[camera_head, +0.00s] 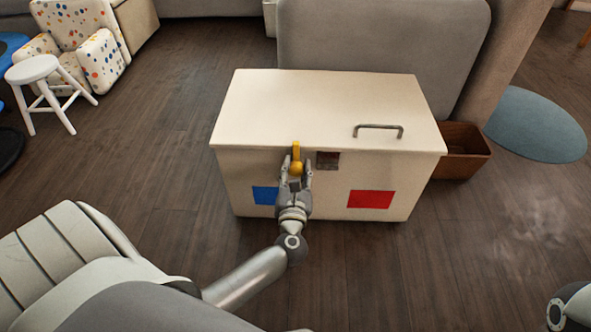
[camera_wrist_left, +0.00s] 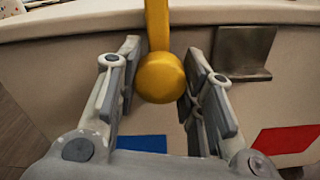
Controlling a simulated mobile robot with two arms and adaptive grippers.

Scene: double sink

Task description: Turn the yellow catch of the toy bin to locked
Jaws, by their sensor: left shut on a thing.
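The toy bin (camera_head: 330,105) is a cream box with its lid down. Its yellow catch (camera_head: 296,148) sits on the front, near the lid's edge, pointing straight up and down with a round knob at the lower end. In the left wrist view the catch's knob (camera_wrist_left: 160,77) lies between the two fingers. My left gripper (camera_head: 297,172) is at the bin's front, shut on the knob; it also shows in the left wrist view (camera_wrist_left: 158,85). A dark metal plate (camera_head: 328,160) is just right of the catch, apart from it. My right gripper is out of view.
The bin's front has a blue patch (camera_head: 265,195) and a red patch (camera_head: 370,199); a metal handle (camera_head: 379,128) is on the lid. A brown box (camera_head: 463,150) stands right of the bin. A white stool (camera_head: 40,85) is far left. The floor in front is clear.

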